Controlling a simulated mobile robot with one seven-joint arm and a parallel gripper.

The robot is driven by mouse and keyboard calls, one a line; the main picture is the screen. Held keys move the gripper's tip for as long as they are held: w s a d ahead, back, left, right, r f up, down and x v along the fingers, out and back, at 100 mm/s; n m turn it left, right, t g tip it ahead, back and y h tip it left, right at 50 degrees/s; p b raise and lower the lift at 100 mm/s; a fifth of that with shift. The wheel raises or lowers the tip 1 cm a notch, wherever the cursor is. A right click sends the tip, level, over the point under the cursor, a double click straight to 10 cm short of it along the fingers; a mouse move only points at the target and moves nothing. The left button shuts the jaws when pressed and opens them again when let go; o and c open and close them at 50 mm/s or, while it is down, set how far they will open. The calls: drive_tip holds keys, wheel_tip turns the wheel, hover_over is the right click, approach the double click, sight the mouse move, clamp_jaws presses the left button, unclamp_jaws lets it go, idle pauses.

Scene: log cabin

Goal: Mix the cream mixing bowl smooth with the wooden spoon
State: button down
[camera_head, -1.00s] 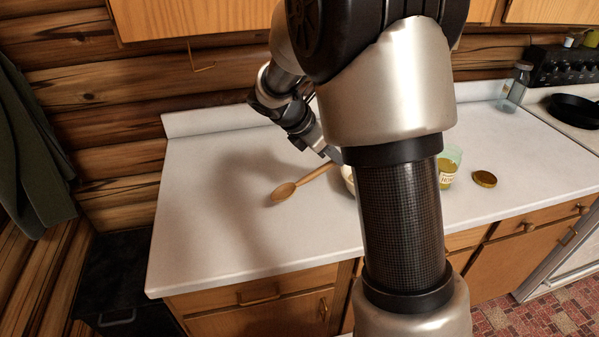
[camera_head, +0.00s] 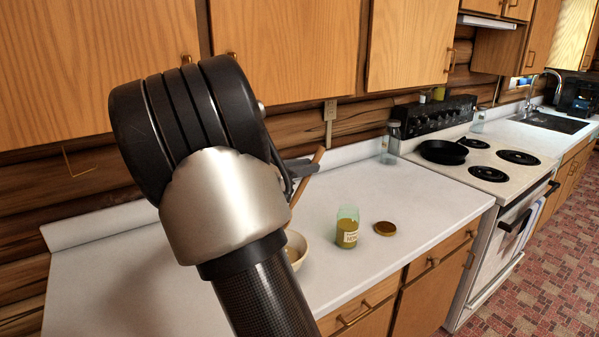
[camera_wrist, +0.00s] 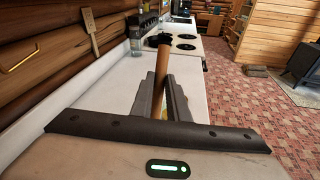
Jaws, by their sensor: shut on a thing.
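The wooden spoon (camera_head: 318,157) is in my gripper (camera_head: 302,171), its handle tilted and its top sticking up above the jaws. The wrist view shows the handle (camera_wrist: 161,62) between the two fingers of my gripper (camera_wrist: 160,92). The cream mixing bowl (camera_head: 297,249) stands on the counter below my gripper; my arm hides most of it. The spoon's lower end is hidden behind my arm, so I cannot tell whether it is in the bowl. The bowl's contents are barely visible.
A labelled glass jar (camera_head: 347,229) and its gold lid (camera_head: 385,228) sit right of the bowl, near the front edge. Another jar (camera_head: 391,141) stands at the back by the stove (camera_head: 490,172), which holds a black skillet (camera_head: 442,152). The counter (camera_head: 425,195) between is clear.

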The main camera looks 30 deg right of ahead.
drive_tip(key=d+f+b, duration=0.3)
drive_tip(key=d, duration=0.1)
drive_tip(key=a+f+b, duration=0.4)
drive_tip(key=a+f, duration=0.1)
drive_tip(key=f, duration=0.2)
drive_tip(key=shift+f, duration=0.3)
drive_tip(key=shift+d, duration=0.15)
idle(0.4)
